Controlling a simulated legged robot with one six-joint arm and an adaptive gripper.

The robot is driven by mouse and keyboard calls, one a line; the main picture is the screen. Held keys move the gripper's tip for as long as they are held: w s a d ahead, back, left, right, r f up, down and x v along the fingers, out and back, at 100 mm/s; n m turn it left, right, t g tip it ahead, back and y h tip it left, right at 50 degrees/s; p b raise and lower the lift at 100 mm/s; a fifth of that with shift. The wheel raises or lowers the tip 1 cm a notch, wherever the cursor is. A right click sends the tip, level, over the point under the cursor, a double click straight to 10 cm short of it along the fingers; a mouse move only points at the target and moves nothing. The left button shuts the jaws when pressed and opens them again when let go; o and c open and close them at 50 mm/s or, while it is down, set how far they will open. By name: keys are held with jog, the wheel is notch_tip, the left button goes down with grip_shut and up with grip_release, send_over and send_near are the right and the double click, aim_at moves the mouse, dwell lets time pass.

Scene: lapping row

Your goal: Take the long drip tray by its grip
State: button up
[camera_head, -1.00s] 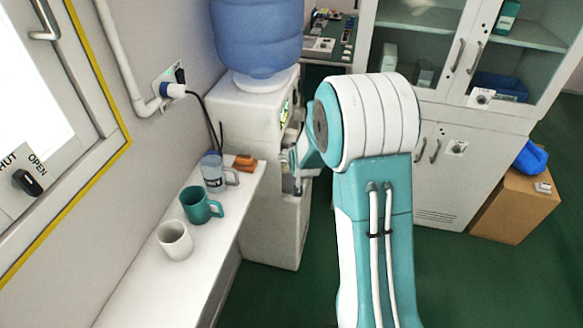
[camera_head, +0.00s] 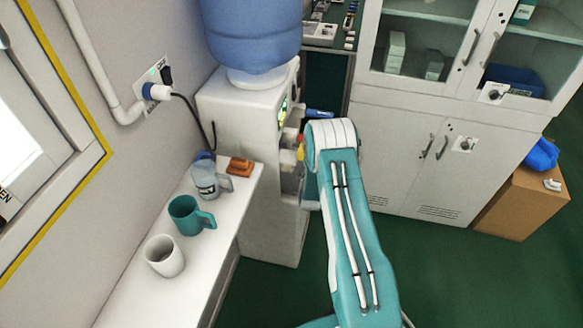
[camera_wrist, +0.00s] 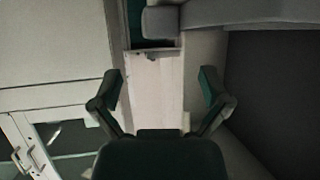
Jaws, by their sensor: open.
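The water dispenser (camera_head: 255,135) stands against the left wall, with its blue bottle (camera_head: 252,35) on top. At its front, a small grey ledge (camera_head: 311,205) shows beside my arm. It may be part of the drip tray, but my arm hides most of that area. In the wrist view my gripper (camera_wrist: 158,80) is open and empty, its two dark fingers wide apart. A pale flat panel (camera_wrist: 155,85) lies between them in the picture. A grey block (camera_wrist: 161,22) shows beyond the fingertips; I cannot tell if it is the tray's grip.
A white shelf (camera_head: 150,295) on the left holds a white mug (camera_head: 164,257), a teal mug (camera_head: 190,215), a clear jug (camera_head: 206,180) and orange blocks (camera_head: 240,166). A white cabinet (camera_head: 400,150) stands behind; a cardboard box (camera_head: 520,208) is at right. Green floor is free in front.

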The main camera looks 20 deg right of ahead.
aim_at(291, 167)
jog(key=x, duration=0.3)
jog(key=shift+d, duration=0.2)
jog(key=x, duration=0.4)
jog(key=shift+w+d+f, duration=0.1)
jog(key=shift+w+f, duration=0.1)
jog(key=shift+w, duration=0.25)
jog(key=c, duration=1.3)
